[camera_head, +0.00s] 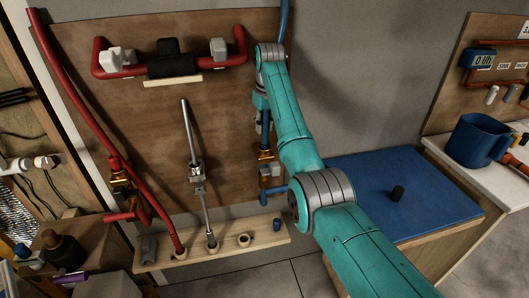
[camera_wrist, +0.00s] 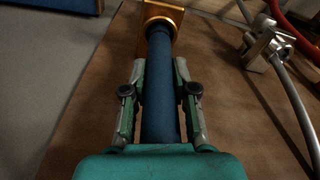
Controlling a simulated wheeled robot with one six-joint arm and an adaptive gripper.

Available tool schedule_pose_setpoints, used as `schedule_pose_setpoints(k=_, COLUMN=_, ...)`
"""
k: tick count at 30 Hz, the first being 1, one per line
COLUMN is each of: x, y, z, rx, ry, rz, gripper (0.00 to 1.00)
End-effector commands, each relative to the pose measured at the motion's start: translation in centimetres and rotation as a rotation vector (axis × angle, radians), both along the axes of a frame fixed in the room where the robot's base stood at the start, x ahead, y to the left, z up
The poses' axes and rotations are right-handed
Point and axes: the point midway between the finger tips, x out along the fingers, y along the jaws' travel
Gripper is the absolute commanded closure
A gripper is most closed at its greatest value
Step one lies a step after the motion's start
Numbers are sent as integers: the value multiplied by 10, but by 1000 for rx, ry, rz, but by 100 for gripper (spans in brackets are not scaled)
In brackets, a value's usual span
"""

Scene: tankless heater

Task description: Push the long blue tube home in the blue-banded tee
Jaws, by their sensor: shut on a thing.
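The long blue tube (camera_wrist: 160,115) runs up the brown board; its upper length (camera_head: 284,18) shows above my arm in the head view. My gripper (camera_wrist: 159,75) is shut on the tube, one finger on each side. The tube's far end meets the brass tee (camera_wrist: 160,13) in the wrist view, with a dark ring at its mouth. How deep the tube sits inside is hidden. In the head view the brass tee (camera_head: 265,154) is just below my gripper (camera_head: 263,118), with a blue pipe (camera_head: 274,191) under it. My arm partly covers this area.
A grey valve (camera_head: 197,177) on a metal pipe stands left of the tee; it also shows in the wrist view (camera_wrist: 268,45). Red pipes (camera_head: 75,85) run farther left. A wooden rack (camera_head: 225,240) is below, and a blue mat (camera_head: 395,185) lies right.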

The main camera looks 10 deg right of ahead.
Motion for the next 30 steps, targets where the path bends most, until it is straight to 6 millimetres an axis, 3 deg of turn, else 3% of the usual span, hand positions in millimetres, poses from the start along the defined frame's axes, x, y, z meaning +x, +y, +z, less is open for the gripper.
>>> schedule_pose_setpoints(k=30, x=0, y=0, z=-10, rx=0, ry=0, rz=0, gripper=100)
